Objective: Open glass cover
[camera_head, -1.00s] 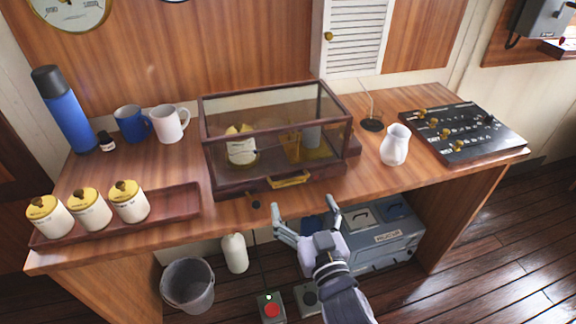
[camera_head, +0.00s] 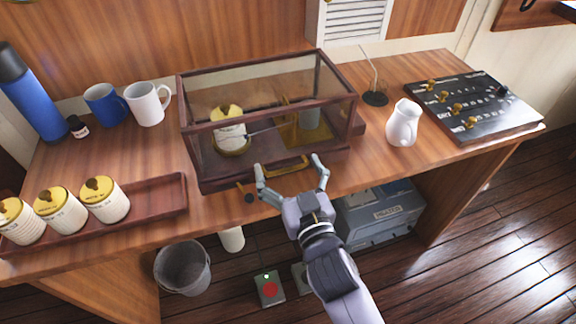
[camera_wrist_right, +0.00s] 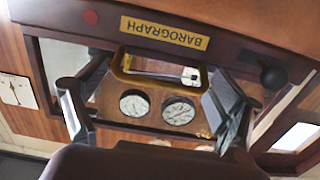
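The glass cover (camera_head: 262,78) is a box of clear panes in a dark wooden frame. It sits closed on the wooden desk over a brass-and-white drum instrument (camera_head: 229,130). A brass handle (camera_head: 287,167) is on its front lower edge; it also shows in the right wrist view (camera_wrist_right: 125,68), below a "BAROGRAPH" plate (camera_wrist_right: 163,33). My right gripper (camera_head: 290,168) is open in front of the case. Its fingers are spread to either side of the handle; contact cannot be told. My left gripper is not in view.
A white jug (camera_head: 403,124) and a control panel (camera_head: 474,106) stand right of the case. Mugs (camera_head: 146,104), a blue flask (camera_head: 33,95) and a tray with lidded jars (camera_head: 158,206) stand left.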

